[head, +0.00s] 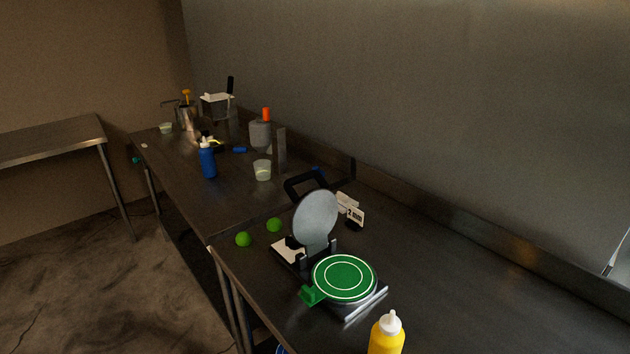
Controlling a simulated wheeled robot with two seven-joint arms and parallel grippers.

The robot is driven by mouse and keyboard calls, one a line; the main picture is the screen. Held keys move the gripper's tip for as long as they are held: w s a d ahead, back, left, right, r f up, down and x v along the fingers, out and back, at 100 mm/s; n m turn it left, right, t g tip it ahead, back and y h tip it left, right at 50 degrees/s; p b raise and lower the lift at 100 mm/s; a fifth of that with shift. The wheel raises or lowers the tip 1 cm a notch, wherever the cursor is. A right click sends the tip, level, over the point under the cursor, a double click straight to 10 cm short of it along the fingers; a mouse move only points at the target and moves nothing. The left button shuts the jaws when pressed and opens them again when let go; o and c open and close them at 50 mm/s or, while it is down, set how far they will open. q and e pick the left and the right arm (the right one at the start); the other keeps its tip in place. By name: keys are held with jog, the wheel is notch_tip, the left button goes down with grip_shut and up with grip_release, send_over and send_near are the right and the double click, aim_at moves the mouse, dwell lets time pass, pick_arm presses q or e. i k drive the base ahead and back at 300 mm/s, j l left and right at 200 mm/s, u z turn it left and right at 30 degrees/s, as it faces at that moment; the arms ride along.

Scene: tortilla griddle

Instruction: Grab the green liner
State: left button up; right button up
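The green liner (344,278) is a flat round disc with white rings and a small green tab at its left front edge. It lies on the lower plate of the tortilla griddle (362,304), near the front of the dark counter. The griddle's round grey lid (316,221) stands open behind the liner. Neither of my grippers shows in the head view.
A yellow bottle (386,336) stands in front of the griddle. Two green balls (259,232) lie left of the lid. A blue bottle (207,160), a cup (262,170) and other containers stand farther back. The counter (480,290) right of the griddle is clear.

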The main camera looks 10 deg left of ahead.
aim_at(340, 277)
jog(key=i+j+z, duration=0.1)
jog(key=j, duration=0.25)
jog(key=i+j+z, duration=0.1)
jog(key=i+j, duration=0.15)
jog(key=i+j+z, duration=0.1)
jog(key=j, duration=0.35)
jog(key=i+j+z, duration=0.1)
jog(key=j, duration=0.25)
jog(key=i, duration=0.1)
